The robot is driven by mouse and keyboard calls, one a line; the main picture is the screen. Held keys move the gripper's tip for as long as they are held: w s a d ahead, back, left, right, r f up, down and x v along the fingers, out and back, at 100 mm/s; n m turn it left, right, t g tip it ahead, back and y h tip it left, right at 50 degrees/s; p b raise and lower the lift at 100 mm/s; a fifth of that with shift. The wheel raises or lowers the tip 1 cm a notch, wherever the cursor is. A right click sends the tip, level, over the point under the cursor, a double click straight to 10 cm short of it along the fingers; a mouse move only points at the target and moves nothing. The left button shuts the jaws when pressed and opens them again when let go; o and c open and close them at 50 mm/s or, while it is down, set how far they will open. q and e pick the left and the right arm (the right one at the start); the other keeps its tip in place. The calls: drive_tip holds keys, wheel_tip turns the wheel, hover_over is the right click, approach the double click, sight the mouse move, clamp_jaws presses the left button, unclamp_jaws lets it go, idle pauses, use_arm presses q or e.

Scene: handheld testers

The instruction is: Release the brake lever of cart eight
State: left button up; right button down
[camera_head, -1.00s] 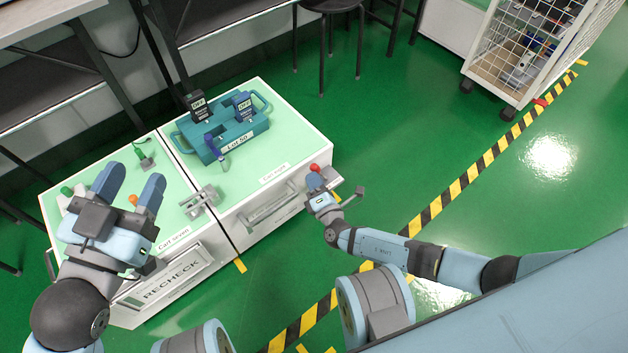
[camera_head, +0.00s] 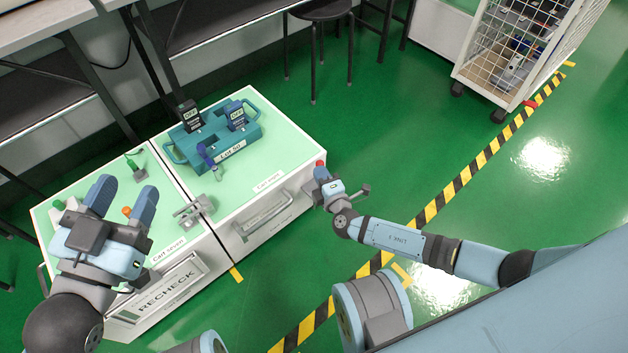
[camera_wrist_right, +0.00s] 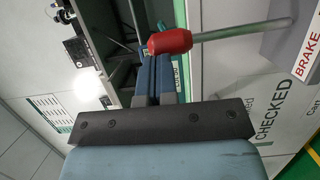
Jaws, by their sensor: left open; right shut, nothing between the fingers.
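Cart eight (camera_head: 285,140) is the right one of two white carts with pale green tops. Its brake lever, a metal rod with a red knob (camera_head: 320,164), is at the cart's front right corner. In the right wrist view the red knob (camera_wrist_right: 170,41) lies across the fingertips, its rod running right towards a BRAKE label (camera_wrist_right: 307,56). My right gripper (camera_head: 322,175) is shut with nothing between its fingers, right at the knob; I cannot tell whether they touch. My left gripper (camera_head: 122,200) is open and empty above cart seven (camera_head: 160,215).
A teal case (camera_head: 235,152) with two dark testers stands on cart eight. A metal latch (camera_head: 193,211) sits where the carts meet. A handle (camera_head: 264,215) is on cart eight's front. A stool (camera_head: 318,12) and wire cage (camera_head: 510,60) stand behind. Green floor is free to the right.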

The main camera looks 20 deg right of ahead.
drive_tip(key=w+d+m+g, duration=0.1)
drive_tip(key=w+d+m, duration=0.1)
drive_tip(key=d+m, duration=0.3)
drive_tip(key=shift+d+g+y, duration=0.3)
drive_tip(key=shift+d, duration=0.05)
idle(0.5)
drive_tip(key=shift+a, duration=0.1)
